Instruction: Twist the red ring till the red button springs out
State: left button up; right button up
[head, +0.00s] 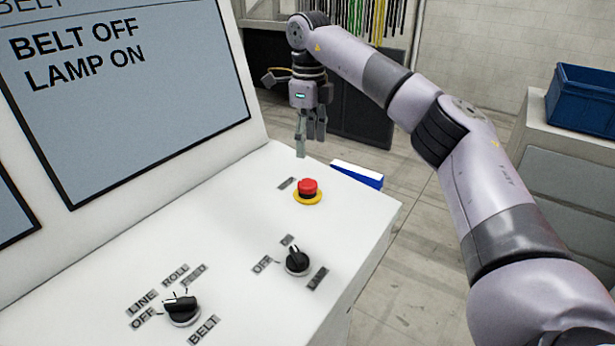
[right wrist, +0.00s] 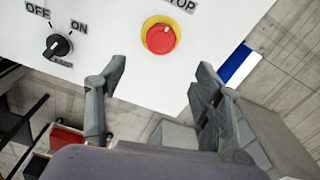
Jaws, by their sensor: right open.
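The red button (head: 308,187) stands on a yellow base ring (head: 308,198) near the far right edge of the white sloped panel (head: 230,240). A narrow dark band shows under its red cap. In the right wrist view the red button (right wrist: 160,39) is ahead of the fingers, inside the yellow ring (right wrist: 176,24), with part of a "STOP" label beside it. My right gripper (head: 310,145) hangs above and behind the button in the head view. Its fingers are spread, empty and apart from the button. My left gripper is not in view.
A black lamp knob (head: 297,261) and a black belt selector (head: 181,308) stand on the panel nearer me. A screen (head: 120,80) reads "BELT OFF, LAMP ON". A blue-and-white block (head: 358,175) lies beyond the panel edge. A blue crate (head: 583,98) stands at right.

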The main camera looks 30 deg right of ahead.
jog(key=p, duration=0.1)
send_over(308, 182)
notch_tip(308, 182, down, 6)
jog(key=shift+r, duration=0.1)
notch_tip(308, 182, down, 4)
jog(key=shift+r+p, duration=0.2)
jog(key=shift+p, duration=0.35)
jog(key=shift+f, duration=0.6)
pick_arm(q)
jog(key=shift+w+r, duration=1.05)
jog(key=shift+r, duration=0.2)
pick_arm(e)
jog(key=shift+c, duration=0.6)
jog(key=c, duration=0.5)
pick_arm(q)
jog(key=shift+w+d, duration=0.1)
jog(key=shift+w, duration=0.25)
pick_arm(e)
jog(key=c, duration=0.6)
